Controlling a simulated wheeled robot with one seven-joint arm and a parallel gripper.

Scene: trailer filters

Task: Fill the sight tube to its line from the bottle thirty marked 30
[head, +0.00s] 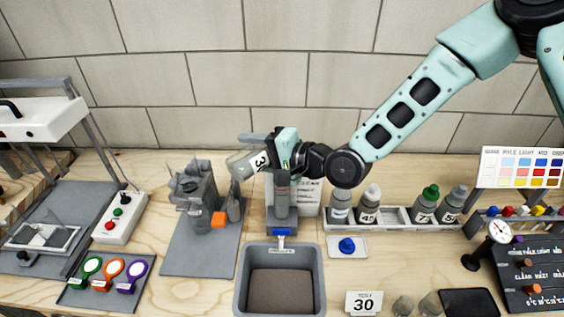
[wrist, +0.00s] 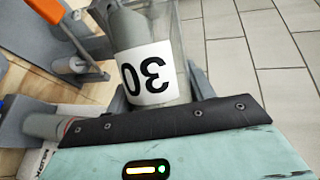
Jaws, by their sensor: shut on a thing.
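The bottle marked 30 (head: 243,163) is held tilted nearly on its side, its far end toward the left. In the wrist view the bottle (wrist: 147,72) shows its white label with 30 upside down. My gripper (head: 272,156) is shut on it; the gripper also shows in the wrist view (wrist: 160,98). The sight tube (head: 282,198) stands upright just below and right of my gripper, with a blue valve (head: 281,232) at its foot. The tube's line and liquid level are too small to tell. The bottle's mouth is not clear, and no pouring stream shows.
A grey basin (head: 238,290) lies in front of the tube. A white rack (head: 398,226) with several bottles stands right. A blue cap (head: 347,245) rests on a small plate. A card reading 30 (head: 363,303) is at the front. A grey clamp-like device (head: 194,190) stands left.

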